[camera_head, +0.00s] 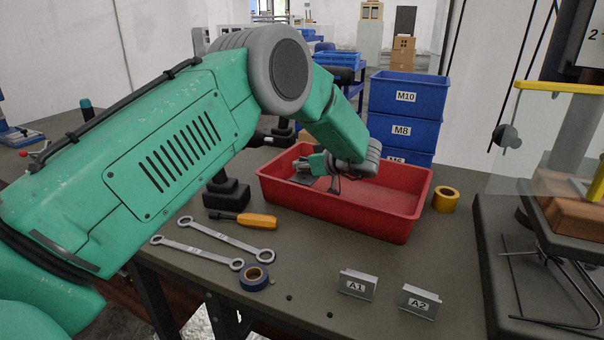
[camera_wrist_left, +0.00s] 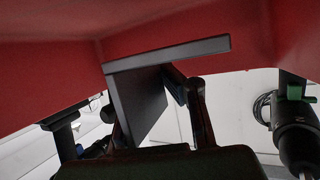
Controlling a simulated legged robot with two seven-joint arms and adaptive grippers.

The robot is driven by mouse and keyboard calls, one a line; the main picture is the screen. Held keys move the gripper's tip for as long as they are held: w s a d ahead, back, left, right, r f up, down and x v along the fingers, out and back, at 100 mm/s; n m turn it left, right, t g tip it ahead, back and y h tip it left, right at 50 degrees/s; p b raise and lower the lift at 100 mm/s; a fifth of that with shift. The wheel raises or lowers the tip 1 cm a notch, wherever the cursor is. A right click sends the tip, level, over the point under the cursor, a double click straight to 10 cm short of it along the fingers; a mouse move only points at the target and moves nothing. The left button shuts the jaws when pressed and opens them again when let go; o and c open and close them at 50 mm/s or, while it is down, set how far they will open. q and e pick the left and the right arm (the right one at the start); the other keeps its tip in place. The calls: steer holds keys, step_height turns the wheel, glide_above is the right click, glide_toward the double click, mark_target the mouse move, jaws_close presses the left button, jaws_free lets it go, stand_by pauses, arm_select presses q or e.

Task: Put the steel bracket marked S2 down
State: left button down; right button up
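The bracket (camera_wrist_left: 136,104), a dark grey angled plate with a flange, is between the fingers of my left gripper in the left wrist view. Its S2 mark does not show. In the head view, my left gripper (camera_head: 318,172) reaches down into the red bin (camera_head: 345,208), and a small grey part of the bracket (camera_head: 304,180) shows beside it. The fingers appear shut on the bracket. Red bin walls lie close around it in the wrist view; whether the bracket touches the bin floor cannot be told. My right gripper is out of view.
Brackets A1 (camera_head: 357,285) and A2 (camera_head: 419,301) stand at the table's front. Two wrenches (camera_head: 222,238), an orange-handled screwdriver (camera_head: 257,220) and blue tape (camera_head: 254,279) lie left of them. Yellow tape (camera_head: 445,199) is right of the bin. Blue crates (camera_head: 404,130) are stacked behind.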

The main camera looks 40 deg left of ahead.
arm_select(q)
steer(key=shift+f, duration=0.7)
steer(key=shift+w+d+r, duration=0.1)
steer(key=shift+d+r, duration=0.1)
steer(key=shift+d, duration=0.6)
steer(key=shift+a+f, duration=0.2)
steer(key=shift+f, duration=0.1)
steer(key=shift+a+f, duration=0.35)
steer(key=shift+a, duration=0.05)
steer(key=c, duration=1.7)
jaws_free()
steer(key=shift+d, duration=0.4)
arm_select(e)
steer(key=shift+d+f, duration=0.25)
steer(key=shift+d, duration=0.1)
arm_select(q)
steer(key=shift+r, duration=0.1)
